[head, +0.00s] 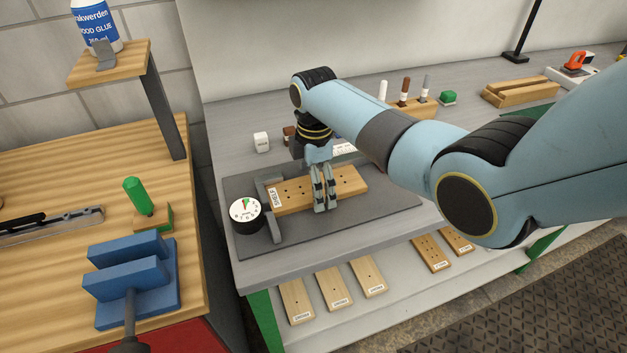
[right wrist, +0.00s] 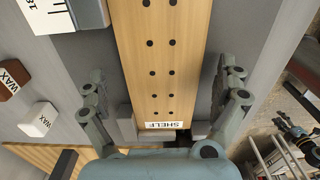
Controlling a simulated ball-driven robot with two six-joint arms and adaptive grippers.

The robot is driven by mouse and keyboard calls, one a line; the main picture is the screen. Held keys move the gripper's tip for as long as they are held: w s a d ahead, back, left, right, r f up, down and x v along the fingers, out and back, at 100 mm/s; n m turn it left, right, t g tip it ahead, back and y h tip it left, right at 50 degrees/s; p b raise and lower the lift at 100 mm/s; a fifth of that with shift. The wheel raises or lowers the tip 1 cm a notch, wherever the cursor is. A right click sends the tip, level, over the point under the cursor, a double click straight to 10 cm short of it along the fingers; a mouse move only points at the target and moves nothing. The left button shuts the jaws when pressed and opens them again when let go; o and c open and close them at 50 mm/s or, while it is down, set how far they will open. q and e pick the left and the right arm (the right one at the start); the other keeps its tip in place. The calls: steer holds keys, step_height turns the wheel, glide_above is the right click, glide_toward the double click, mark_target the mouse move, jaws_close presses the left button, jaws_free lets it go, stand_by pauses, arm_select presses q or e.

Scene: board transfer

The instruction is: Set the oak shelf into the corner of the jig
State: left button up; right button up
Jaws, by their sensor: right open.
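The oak shelf (head: 350,182) is a light board with rows of dark holes and a SHELF label at its left end. It lies flat on the dark grey jig plate (head: 395,200), its labelled end close by the jig's grey left fence (head: 274,222). I cannot tell whether they touch. My right gripper (head: 326,206) is open over the board, fingers pointing down. In the right wrist view the shelf (right wrist: 160,50) runs between the two spread fingers (right wrist: 166,105), with visible room on both sides. The jig's back side is partly hidden by my right arm.
A round dial gauge (head: 245,212) sits at the jig's left. A white block (head: 261,142) and a marker holder (head: 415,107) stand behind. Several boards (head: 333,290) lie on the lower shelf. A blue vise (head: 135,280) is on the left bench, across a gap.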

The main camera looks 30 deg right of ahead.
step_height(320, 180, up, 12)
stand_by(0.6)
